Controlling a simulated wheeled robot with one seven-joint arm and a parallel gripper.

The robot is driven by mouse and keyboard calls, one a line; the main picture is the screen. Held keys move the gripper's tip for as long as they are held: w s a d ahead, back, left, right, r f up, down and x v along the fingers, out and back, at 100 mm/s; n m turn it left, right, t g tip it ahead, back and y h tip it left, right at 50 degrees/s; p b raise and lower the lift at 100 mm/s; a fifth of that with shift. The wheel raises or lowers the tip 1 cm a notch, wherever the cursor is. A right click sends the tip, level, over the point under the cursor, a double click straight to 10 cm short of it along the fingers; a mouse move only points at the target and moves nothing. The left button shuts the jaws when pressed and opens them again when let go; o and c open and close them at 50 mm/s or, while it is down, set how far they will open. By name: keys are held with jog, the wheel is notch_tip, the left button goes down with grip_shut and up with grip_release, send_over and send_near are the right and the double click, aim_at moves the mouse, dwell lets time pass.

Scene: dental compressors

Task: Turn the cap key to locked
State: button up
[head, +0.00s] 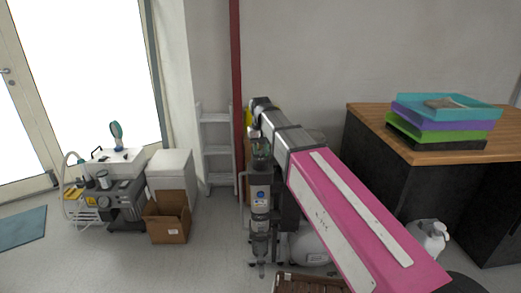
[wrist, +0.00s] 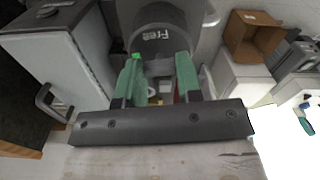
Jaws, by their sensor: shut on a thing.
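A dark grey round part marked "Free" (wrist: 160,36) shows at the top middle of the wrist view, just beyond my fingertips. My gripper (wrist: 159,70) has two green fingers, one on each side below the lettering. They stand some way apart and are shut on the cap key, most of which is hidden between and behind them. In the head view my gripper (head: 261,152) is at the end of my arm near the middle, and my arm hides the cap there. I cannot read a locked mark in either view.
A wooden-topped counter (head: 375,122) with stacked trays (head: 445,115) stands at right, a white jug (head: 428,236) below it. An open cardboard box (head: 168,218), white bin (head: 170,172) and grey machine (head: 122,200) stand at left. A ladder (head: 217,150) leans behind.

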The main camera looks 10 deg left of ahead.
jog(key=o, duration=1)
jog(key=shift+c, duration=0.2)
notch_tip(320, 180, up, 11)
jog(key=shift+f, duration=0.1)
